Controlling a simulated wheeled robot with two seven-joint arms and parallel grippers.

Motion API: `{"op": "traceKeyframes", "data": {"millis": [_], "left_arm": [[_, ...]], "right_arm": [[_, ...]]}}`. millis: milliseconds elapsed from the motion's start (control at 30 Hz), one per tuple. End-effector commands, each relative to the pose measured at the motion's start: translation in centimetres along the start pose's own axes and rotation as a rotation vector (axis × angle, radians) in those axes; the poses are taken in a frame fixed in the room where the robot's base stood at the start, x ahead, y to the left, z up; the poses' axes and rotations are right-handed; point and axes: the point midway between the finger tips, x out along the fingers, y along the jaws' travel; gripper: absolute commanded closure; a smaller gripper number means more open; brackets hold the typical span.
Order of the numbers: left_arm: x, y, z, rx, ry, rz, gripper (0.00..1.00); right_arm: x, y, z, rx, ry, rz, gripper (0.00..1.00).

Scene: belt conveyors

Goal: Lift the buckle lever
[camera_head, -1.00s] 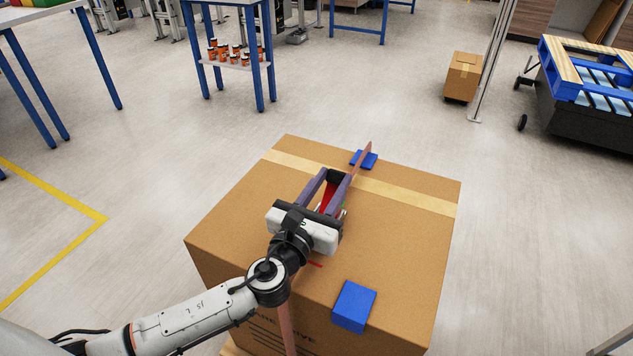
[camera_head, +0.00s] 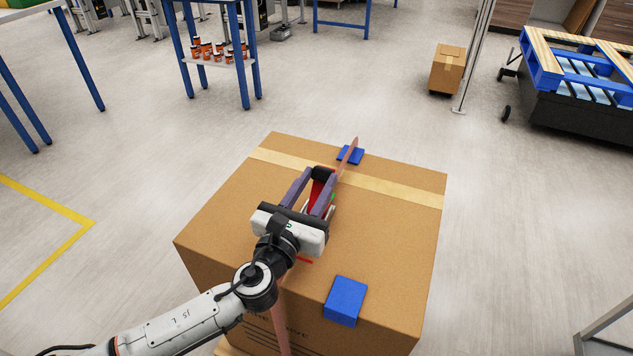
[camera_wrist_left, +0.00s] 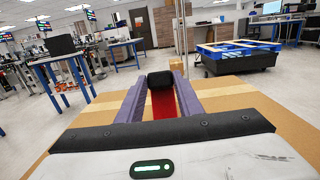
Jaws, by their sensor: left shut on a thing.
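A large cardboard box (camera_head: 400,250) stands in front of me, with a reddish-brown strap (camera_head: 349,155) across its top and down its near side. My left gripper (camera_head: 323,175) is above the box top, its purple fingers pointing away from me. It is shut on the buckle lever, whose red body (camera_wrist_left: 164,103) shows between the fingers and whose black end (camera_wrist_left: 160,79) sits at the fingertips. A green and metal part of the buckle shows just right of the fingers in the head view. The rest of the buckle is hidden by my gripper. My right gripper is not in view.
Blue corner protectors lie at the far edge (camera_head: 351,155) and near edge (camera_head: 345,300) of the box. A blue-legged table (camera_head: 247,55), a small carton (camera_head: 447,68) and a cart with a blue pallet (camera_head: 570,85) stand farther back. Floor around the box is clear.

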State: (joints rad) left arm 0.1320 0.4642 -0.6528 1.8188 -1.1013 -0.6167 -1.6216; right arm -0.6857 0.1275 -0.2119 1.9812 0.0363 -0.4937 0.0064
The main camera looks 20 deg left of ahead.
Motion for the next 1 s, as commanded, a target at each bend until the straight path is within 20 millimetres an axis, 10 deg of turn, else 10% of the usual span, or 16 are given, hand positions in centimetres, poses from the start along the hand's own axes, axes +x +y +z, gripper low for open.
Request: {"op": "traceKeyframes", "data": {"millis": [567,600,700,1000], "left_arm": [[-0.50,-0.12,-1.63,0.001,0.032,-0.003,1.00],[-0.50,-0.12,-1.63,0.001,0.031,-0.003,0.64],[-0.46,-0.08,-1.50,0.001,0.029,-0.002,0.48],[-0.43,-0.08,-0.98,0.000,0.019,-0.002,0.48]], "right_arm": [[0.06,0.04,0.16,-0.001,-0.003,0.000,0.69],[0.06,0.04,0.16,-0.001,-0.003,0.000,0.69],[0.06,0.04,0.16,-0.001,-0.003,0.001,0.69],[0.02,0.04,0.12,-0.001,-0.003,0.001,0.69]]}}
